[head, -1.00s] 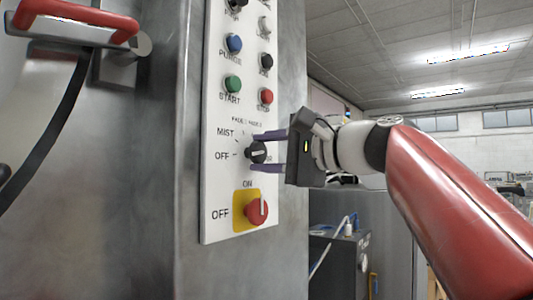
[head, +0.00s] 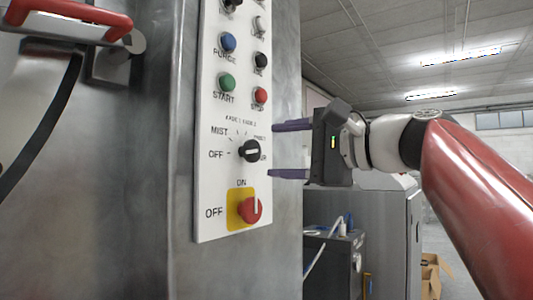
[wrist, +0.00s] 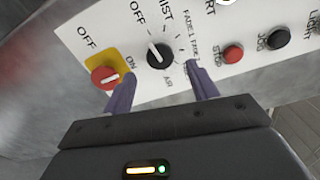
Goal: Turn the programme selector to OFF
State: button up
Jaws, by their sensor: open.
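The programme selector (head: 249,151) is a black knob with a white bar on the white control panel. In the head view its bar lies about level, along the line between OFF on the left and AIR on the right. I cannot tell which end is the pointer. The knob also shows in the wrist view (wrist: 159,55), between and beyond the fingertips. My gripper (head: 272,150) is open and empty, with purple fingers above and below the knob's height. The fingertips stand off to the right of the knob, apart from it.
A red main switch on a yellow plate (head: 236,222) sits just below the selector. Green START (head: 227,82) and red STOP (head: 261,95) buttons sit above. A red door handle (head: 70,18) is at upper left. Free room lies right of the panel.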

jog(key=v, duration=0.2)
jog(key=shift+s+d, duration=0.25)
dwell(0.3)
jog(key=s+d+f+n+g+h, duration=0.15)
jog(key=f+h, duration=0.25)
jog(key=f, duration=1)
jog(key=s+d+f+n+g+h, duration=0.1)
jog(key=s+f+h, duration=0.25)
jog(key=f, duration=0.95)
jog(key=s+d+f+n+g+h, duration=0.1)
jog(key=s+f+n+h, duration=0.1)
jog(key=f, duration=0.5)
jog(key=s+d+f+n+g+h, duration=0.1)
jog(key=s+d+f+n+h, duration=0.1)
jog(key=s+f, duration=0.3)
jog(key=s+d+f+n+g+h, duration=0.1)
jog(key=s+d+f+n+h, duration=0.1)
jog(key=f, duration=0.8)
jog(key=shift+s+n+h+p, duration=0.35)
jog(key=shift+s+n, duration=0.1)
jog(key=shift+s, duration=0.3)
jog(key=shift+o, duration=0.4)
